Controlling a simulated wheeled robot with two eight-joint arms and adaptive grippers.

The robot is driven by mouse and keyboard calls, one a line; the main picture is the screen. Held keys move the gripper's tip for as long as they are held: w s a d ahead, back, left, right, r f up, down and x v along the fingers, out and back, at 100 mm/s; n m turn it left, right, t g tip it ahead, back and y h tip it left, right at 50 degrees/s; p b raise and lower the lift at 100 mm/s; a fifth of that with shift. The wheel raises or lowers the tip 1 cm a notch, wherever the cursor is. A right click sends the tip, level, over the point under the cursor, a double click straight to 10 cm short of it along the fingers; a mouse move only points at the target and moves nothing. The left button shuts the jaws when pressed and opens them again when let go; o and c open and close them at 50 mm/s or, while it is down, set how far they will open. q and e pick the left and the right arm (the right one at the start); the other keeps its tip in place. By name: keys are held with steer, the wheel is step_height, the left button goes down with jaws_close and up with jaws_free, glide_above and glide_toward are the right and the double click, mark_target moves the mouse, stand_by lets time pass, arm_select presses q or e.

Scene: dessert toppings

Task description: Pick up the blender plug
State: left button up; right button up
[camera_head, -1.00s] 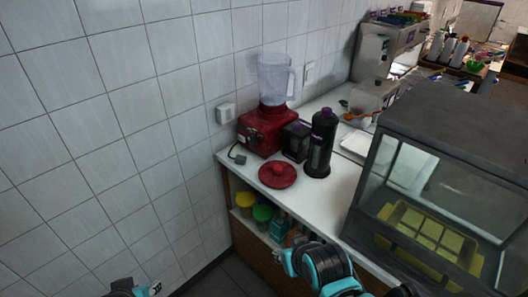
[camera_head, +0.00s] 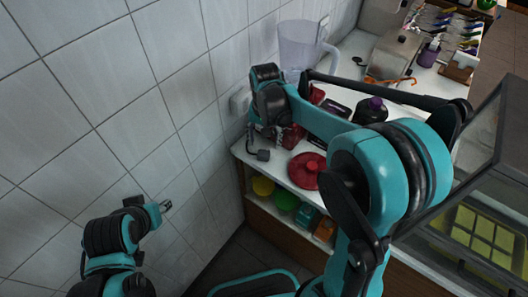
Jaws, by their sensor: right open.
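The blender plug (camera_head: 262,155) is a small dark piece at the counter's left end, near the tiled wall. The blender's clear jug (camera_head: 299,48) stands on its red base (camera_head: 293,136), which is mostly hidden behind my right arm. My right gripper (camera_head: 268,132) points down just above the plug and is open, its fingers small and dark against the base. I cannot tell whether it touches the plug. My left gripper (camera_head: 166,206) is at the lower left by the wall, away from the counter; its jaw state is unclear.
A red lid (camera_head: 307,170) lies on the white counter near the plug. A wall socket (camera_head: 240,101) is left of the blender. A dark bottle (camera_head: 370,110) is partly behind my arm. A glass display case (camera_head: 485,190) stands at the right. Colored containers (camera_head: 286,200) sit on the shelf below.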

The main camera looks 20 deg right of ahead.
mark_target(263, 154)
steer(key=shift+w+a+f+b, duration=0.1)
steer(key=shift+w+f+b, duration=0.15)
steer(key=shift+f, duration=0.35)
steer(key=shift+w+a+f+b, duration=0.1)
steer(key=shift+w+f+b, duration=0.1)
steer(key=shift+f, duration=0.4)
steer(key=shift+s+d+f, duration=0.1)
steer(key=shift+f, duration=0.3)
step_height(263, 154, down, 4)
steer(key=b, duration=0.2)
steer(key=shift+f+b, duration=0.2)
steer(key=shift+b, duration=0.2)
steer(key=shift+f, duration=0.4)
steer(key=shift+r, duration=0.1)
steer(key=shift+c, duration=1.2)
steer(key=c, duration=1.1)
steer(key=shift+r, duration=0.1)
